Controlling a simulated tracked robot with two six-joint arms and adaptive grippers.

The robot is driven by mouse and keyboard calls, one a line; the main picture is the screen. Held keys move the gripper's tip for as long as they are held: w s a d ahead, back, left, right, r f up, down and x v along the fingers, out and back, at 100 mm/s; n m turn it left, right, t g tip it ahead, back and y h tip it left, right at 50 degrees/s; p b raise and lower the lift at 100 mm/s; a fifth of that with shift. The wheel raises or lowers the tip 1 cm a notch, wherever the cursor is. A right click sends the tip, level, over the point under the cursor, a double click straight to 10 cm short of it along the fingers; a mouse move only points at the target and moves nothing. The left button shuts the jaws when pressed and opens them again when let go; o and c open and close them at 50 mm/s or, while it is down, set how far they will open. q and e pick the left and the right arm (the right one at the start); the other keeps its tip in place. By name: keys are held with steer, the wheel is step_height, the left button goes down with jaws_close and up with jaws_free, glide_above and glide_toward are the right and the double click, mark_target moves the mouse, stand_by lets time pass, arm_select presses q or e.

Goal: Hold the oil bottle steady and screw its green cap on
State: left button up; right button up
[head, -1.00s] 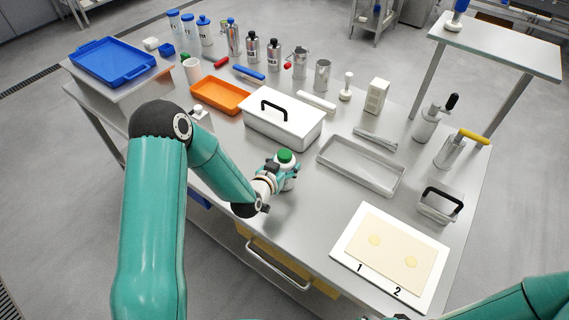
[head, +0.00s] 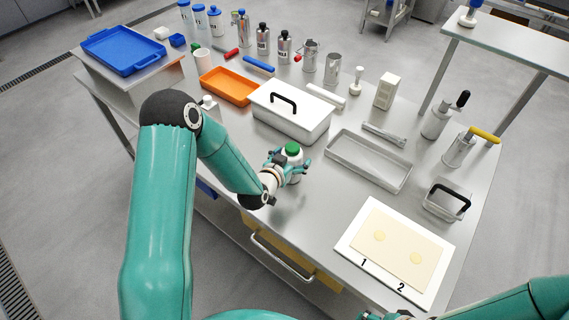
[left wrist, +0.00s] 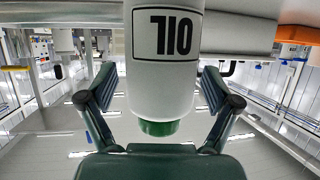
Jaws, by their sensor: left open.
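The white oil bottle (head: 294,168) stands upright near the front edge of the steel table. Its green cap (head: 293,149) is on top; how tightly it sits cannot be told. My left gripper (head: 288,168) is open at the bottle, a finger on either side. In the left wrist view, the bottle (left wrist: 166,80) appears upside down with its OIL label facing the camera and the green cap (left wrist: 158,128) lowest. The open fingers there stand apart from the bottle. My right arm enters at the lower right; its gripper is only a sliver at the bottom edge.
A lidded white box (head: 290,116) stands just behind the bottle. An empty grey tray (head: 366,163) lies to its right, and a white numbered board (head: 397,252) lies front right. Metal bottles, an orange tray (head: 229,87) and tools fill the back. Table between bottle and board is clear.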

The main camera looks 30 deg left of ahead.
arm_select(q)
steer(key=p+v, duration=0.2)
steer(key=v, duration=1)
steer(key=shift+f, duration=0.1)
